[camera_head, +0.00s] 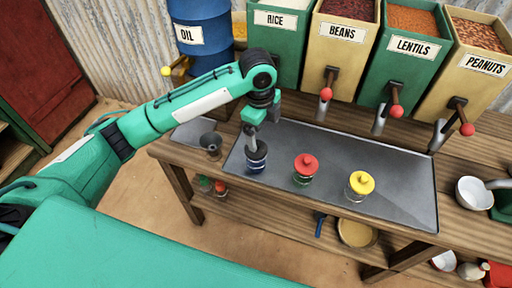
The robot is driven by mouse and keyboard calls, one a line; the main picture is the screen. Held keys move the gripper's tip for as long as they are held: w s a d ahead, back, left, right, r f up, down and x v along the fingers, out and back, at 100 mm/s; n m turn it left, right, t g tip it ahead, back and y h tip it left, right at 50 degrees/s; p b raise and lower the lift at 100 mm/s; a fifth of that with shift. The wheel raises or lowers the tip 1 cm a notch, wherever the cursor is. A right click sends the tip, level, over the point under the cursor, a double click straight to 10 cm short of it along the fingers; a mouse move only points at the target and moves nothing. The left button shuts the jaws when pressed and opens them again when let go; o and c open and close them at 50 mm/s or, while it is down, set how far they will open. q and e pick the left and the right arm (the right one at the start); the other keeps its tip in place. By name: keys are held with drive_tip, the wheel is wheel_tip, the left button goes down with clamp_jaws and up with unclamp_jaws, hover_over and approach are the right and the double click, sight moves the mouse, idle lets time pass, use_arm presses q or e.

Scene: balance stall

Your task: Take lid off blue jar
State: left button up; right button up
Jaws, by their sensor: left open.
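The blue jar (256,163) stands on the grey tray (325,196) on the wooden table, the leftmost of three jars there. Its dark top is partly hidden by my left gripper (256,143), which comes down from above. The left gripper is open, with its fingers at the jar's top. Whether they touch the lid cannot be told. My right gripper does not show.
A jar with a red lid (305,164) and one with a yellow lid (361,184) stand to the right. A dark funnel (211,143) is left of the blue jar. Behind are dispensers with red-knobbed levers (396,110). A white bowl (474,191) stands at right.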

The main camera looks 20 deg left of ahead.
use_arm(q)
drive_tip(key=w+a+r+m+y, duration=0.1)
drive_tip(key=w+a+r, duration=0.2)
drive_tip(key=r, duration=0.1)
drive_tip(key=f+p, duration=0.1)
drive_tip(key=f, duration=0.4)
drive_tip(key=f+p, duration=0.1)
drive_tip(key=f, duration=0.3)
drive_tip(key=shift+s+a+f, duration=0.15)
drive_tip(key=shift+a+f, duration=0.05)
drive_tip(key=shift+f, duration=0.15)
wheel_tip(320, 180, down, 5)
drive_tip(key=shift+r+p, duration=0.2)
drive_tip(key=shift+p, duration=0.55)
drive_tip(key=shift+f, duration=0.4)
drive_tip(key=shift+c, duration=0.3)
drive_tip(key=c, duration=1)
